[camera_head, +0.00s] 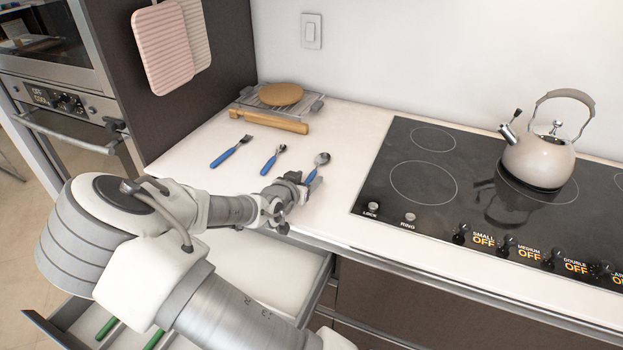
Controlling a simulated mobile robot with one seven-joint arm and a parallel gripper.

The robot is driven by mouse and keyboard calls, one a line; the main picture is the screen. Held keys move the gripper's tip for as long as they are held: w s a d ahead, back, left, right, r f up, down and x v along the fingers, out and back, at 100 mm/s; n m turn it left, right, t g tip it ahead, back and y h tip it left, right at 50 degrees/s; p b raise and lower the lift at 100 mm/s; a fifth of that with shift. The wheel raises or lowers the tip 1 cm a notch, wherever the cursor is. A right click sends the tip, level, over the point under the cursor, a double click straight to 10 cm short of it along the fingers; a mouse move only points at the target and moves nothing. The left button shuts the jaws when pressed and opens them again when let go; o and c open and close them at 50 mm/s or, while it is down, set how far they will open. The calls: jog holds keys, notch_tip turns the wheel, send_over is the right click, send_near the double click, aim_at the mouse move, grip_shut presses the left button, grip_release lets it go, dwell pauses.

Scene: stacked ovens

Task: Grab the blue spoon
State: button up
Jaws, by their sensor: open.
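A spoon with a metal bowl and a blue handle (321,161) lies on the white counter, the rightmost of three blue-handled utensils. My gripper (303,181) is open at the lower part of its handle, low over the counter near the front edge. The gripper hides the end of the handle, and I cannot tell whether the fingers touch it or straddle it. The middle utensil (272,161) is small, and its metal head is hard to make out. The left utensil (231,151) has a flatter, fork-like metal head.
A cooktop (390,215) with a beige kettle (538,160) is on the right. A wooden rolling pin (268,122) and a rack with a round board (281,94) lie behind the utensils. An open drawer (322,270) is below my arm. Stacked ovens (75,130) stand left.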

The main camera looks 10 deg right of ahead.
jog(key=shift+w+d+f, duration=0.15)
jog(key=shift+w+d, duration=0.05)
jog(key=shift+w, duration=0.05)
grip_shut()
dwell(0.4)
